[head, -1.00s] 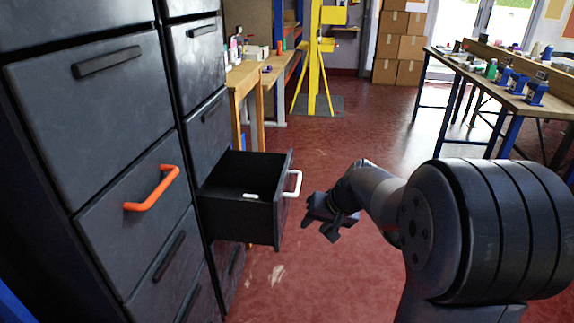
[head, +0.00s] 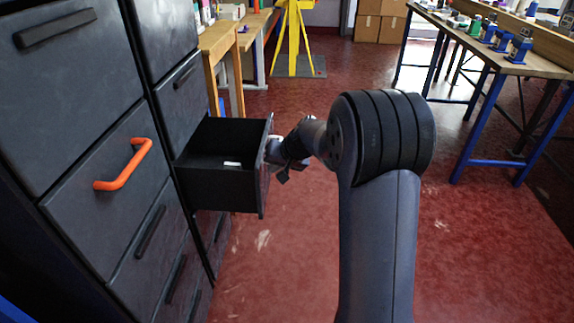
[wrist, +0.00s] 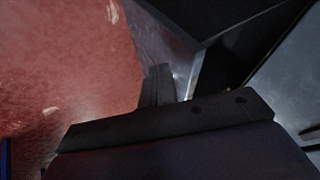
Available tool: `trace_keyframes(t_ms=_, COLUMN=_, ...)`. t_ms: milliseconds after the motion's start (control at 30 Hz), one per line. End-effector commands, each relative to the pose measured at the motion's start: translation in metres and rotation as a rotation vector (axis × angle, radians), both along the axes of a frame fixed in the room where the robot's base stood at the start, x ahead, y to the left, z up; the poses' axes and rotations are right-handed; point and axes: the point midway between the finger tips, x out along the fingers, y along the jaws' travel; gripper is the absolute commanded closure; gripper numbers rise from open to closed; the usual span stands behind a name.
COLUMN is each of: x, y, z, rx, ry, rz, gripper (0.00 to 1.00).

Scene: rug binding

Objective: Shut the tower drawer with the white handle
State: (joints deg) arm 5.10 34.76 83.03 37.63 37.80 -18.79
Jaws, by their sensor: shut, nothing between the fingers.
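The tower drawer (head: 215,188) stands pulled out of the dark cabinet in the head view, its inside showing from above. Its white handle (head: 272,147) is mostly hidden behind my gripper and arm. My gripper (head: 282,172) is shut and empty, right at the drawer's front panel, beside the handle. I cannot tell whether it touches the panel or handle. In the wrist view my shut fingers (wrist: 159,85) point toward a grey panel edge, with red floor to the left.
A small white item (head: 232,163) lies in the drawer. A closed drawer with an orange handle (head: 124,166) is nearer on the left. A wooden bench (head: 222,40) stands behind, and a blue-legged workbench (head: 490,55) at right. The red floor between is clear.

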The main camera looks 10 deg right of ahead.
Motion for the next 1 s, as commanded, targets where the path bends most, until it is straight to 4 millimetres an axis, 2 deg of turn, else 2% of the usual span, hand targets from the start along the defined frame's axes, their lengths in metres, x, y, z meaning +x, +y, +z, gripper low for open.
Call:
trace_keyframes(t_ms=200, x=0.005, y=0.016, z=0.0, rx=0.0, ry=0.002, rz=0.001, gripper=1.0)
trace_keyframes(t_ms=700, x=0.006, y=0.021, z=0.0, rx=0.0, ry=0.003, rz=0.001, gripper=1.0)
trace_keyframes(t_ms=867, x=0.012, y=0.04, z=0.002, rx=0.0, ry=0.002, rz=0.003, gripper=1.0)
trace_keyframes(t_ms=1000, x=0.021, y=0.068, z=0.003, rx=-0.001, ry=0.003, rz=0.006, gripper=1.0)
